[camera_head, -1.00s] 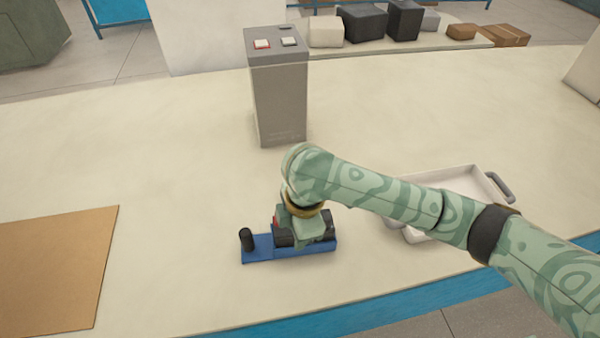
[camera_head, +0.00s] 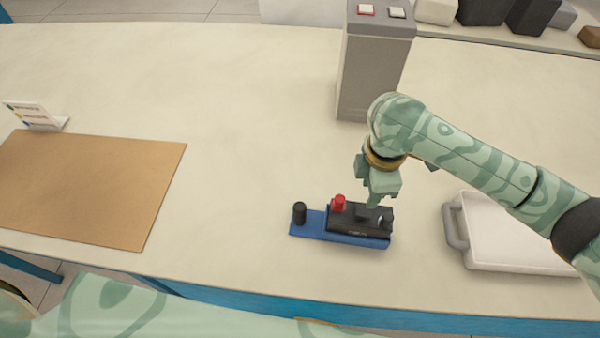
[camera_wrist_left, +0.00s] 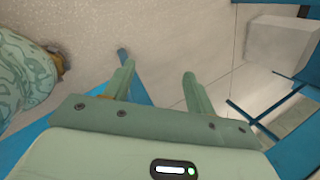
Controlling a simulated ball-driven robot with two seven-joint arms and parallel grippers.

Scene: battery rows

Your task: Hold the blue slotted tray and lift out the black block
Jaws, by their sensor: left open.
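The blue slotted tray (camera_head: 309,225) lies on the table near its front edge. A black block (camera_head: 345,221) sits on its right part. A red cylinder (camera_head: 339,203) stands at the block's left end, and a black cylinder (camera_head: 299,213) stands on the tray's left end. My right gripper (camera_head: 374,205) points down at the block's right part; its fingertips are small and dark against the block, so I cannot tell their gap or grip. My left gripper (camera_wrist_left: 160,82) is open and empty in the left wrist view, with floor and the blue table edge beyond its fingers.
A white tray with a grey handle (camera_head: 452,225) lies to the right. A brown mat (camera_head: 90,185) and a small sign (camera_head: 35,115) are at the left. A tall grey box (camera_head: 373,75) with buttons stands behind. The table between mat and blue tray is clear.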

